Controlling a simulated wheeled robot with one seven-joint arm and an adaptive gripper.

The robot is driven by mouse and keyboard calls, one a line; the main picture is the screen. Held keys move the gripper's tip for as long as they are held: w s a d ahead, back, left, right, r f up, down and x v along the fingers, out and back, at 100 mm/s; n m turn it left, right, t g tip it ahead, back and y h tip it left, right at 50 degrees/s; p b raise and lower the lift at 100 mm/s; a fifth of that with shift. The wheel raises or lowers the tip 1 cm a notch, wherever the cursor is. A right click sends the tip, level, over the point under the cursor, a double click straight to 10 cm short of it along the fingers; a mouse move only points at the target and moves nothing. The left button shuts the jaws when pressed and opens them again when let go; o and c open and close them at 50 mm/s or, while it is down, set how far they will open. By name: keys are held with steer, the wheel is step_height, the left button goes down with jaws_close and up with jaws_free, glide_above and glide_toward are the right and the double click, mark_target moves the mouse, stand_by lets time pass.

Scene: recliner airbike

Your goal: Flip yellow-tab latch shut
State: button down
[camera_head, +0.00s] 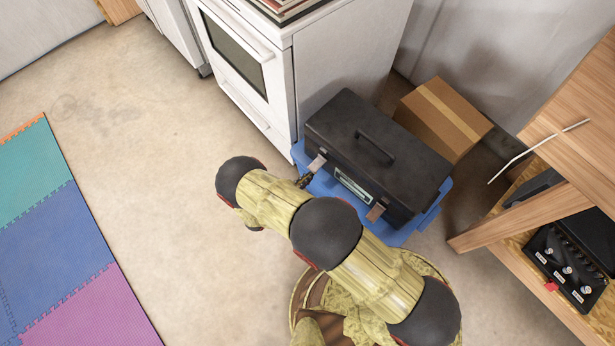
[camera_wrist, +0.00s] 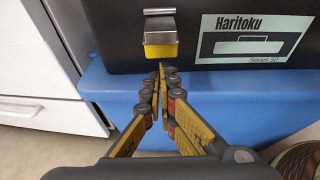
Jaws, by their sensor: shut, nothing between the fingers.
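A black toolbox (camera_head: 345,128) with a closed lid and a top handle sits on a blue bin (camera_head: 405,236). Two latches show on its front in the head view, a left one (camera_head: 317,162) and a right one (camera_head: 376,212). In the wrist view one latch (camera_wrist: 160,30) has a metal plate with a yellow tab (camera_wrist: 160,51) at its lower end. The plate seems to stand out from the box front; I cannot tell whether it is fastened. My gripper (camera_wrist: 162,68) is shut and empty, tips together just below the yellow tab. Whether they touch it is unclear.
A white stove (camera_head: 340,75) stands behind and left of the toolbox. A cardboard box (camera_head: 440,115) is behind it. A wooden workbench (camera_head: 490,232) is at the right. Floor (camera_head: 140,130) to the left is clear up to coloured mats (camera_head: 60,240).

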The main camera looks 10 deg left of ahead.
steer(key=shift+s+a+r+g+y+p, duration=0.15)
steer(key=shift+r+g+y+p, duration=0.2)
steer(key=shift+g+p, duration=0.2)
steer(key=shift+s+r+g+y+p, duration=0.15)
steer(key=shift+r+g+y+p, duration=0.1)
steer(key=shift+g+y+p, duration=0.25)
steer(key=shift+s+a+r+p, duration=0.15)
steer(key=shift+r+p, duration=0.2)
steer(key=shift+p, duration=0.6)
step_height(320, 180, up, 10)
steer(key=w+g+y+p, duration=0.1)
steer(key=g+y+p, duration=0.4)
steer(key=p, duration=0.6)
steer(key=shift+d+r+g+p, duration=0.15)
steer(key=shift+d+g+p, duration=0.25)
steer(key=shift+g, duration=0.85)
steer(key=shift+w+r, duration=0.1)
steer(key=shift+r, duration=0.05)
steer(key=shift+r+p, duration=0.45)
steer(key=shift+r, duration=0.25)
